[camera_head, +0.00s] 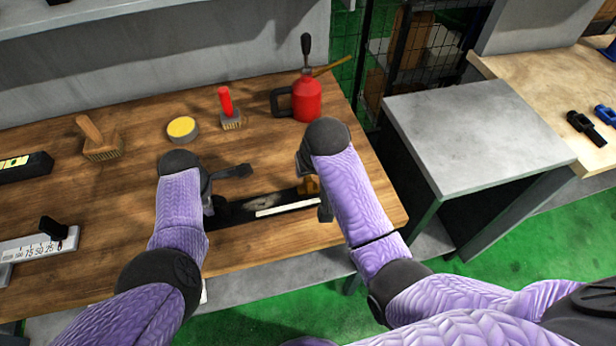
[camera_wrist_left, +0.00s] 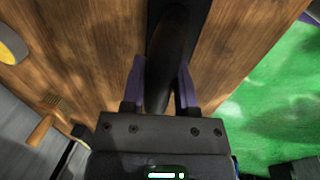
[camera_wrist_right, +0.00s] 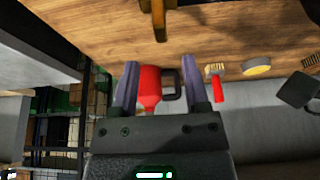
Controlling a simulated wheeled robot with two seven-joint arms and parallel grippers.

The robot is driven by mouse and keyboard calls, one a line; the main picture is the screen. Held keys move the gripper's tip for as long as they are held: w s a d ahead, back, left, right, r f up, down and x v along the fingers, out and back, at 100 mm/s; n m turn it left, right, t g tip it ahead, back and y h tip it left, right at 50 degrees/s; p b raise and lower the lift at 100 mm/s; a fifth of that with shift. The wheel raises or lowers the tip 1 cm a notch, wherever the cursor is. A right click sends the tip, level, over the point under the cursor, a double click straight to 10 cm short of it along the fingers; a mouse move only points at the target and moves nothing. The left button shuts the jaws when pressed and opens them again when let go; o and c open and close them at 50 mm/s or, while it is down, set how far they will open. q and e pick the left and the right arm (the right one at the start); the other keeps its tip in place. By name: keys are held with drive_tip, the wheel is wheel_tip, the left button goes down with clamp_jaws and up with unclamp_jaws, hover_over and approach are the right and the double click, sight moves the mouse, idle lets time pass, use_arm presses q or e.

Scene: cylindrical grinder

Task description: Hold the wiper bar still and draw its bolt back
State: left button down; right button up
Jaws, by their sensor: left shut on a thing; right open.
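The wiper bar (camera_head: 250,207) is a long dark bar with a pale strip, lying on the wooden bench below the middle of the head view. My left gripper (camera_wrist_left: 162,85) is shut on the dark bar (camera_wrist_left: 172,45), which passes between its fingers in the left wrist view. A brass-coloured part (camera_head: 309,186), which looks like the bolt, is at the bar's right end; it also shows at the top of the right wrist view (camera_wrist_right: 157,18). My right gripper (camera_wrist_right: 158,80) is open and empty, close to it but apart. My right arm hides part of the bar's end.
Behind the bar stand a red oil can (camera_head: 307,100), a red-handled brush (camera_head: 229,112) and a yellow-topped tin (camera_head: 182,129). A wooden-handled brush (camera_head: 98,140) is farther left. A grey stand (camera_head: 480,135) is right of the bench.

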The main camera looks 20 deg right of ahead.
sight(308, 178)
drive_tip(key=x, duration=0.8)
drive_tip(key=shift+w+f, duration=0.1)
drive_tip(key=shift+f, duration=0.3)
clamp_jaws()
idle(0.8)
